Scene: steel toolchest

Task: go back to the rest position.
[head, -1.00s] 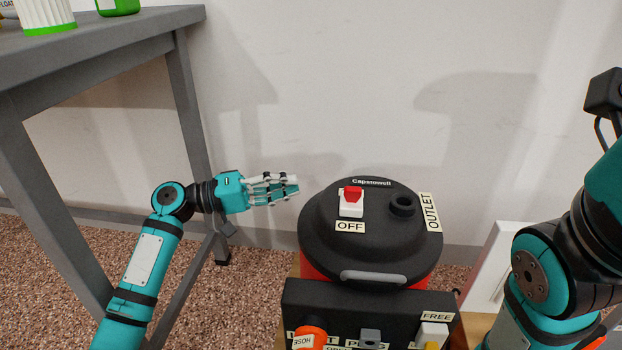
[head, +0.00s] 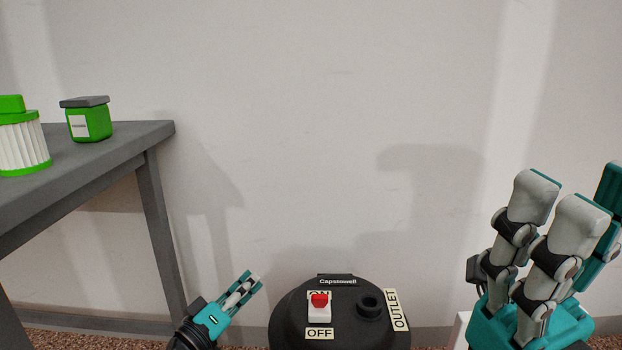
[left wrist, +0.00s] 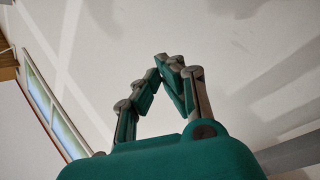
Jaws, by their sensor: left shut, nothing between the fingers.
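My left gripper (head: 251,282) is at the lower middle-left of the head view, pointing up and to the right. Its fingers are drawn together with nothing between them. In the left wrist view its fingers (left wrist: 168,62) meet at the tips against a plain wall or ceiling. My right gripper (head: 565,215) stands large at the right edge, fingers pointing up. Its fingers look apart and empty; one is partly cut off by the picture's edge.
A black vacuum top (head: 290,318) with a red-and-white switch (head: 319,306) and an outlet port (head: 370,305) stands at the bottom, right of my left gripper. A grey table (head: 110,150) at left holds a green jar (head: 90,122) and a white-green filter (head: 22,145).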

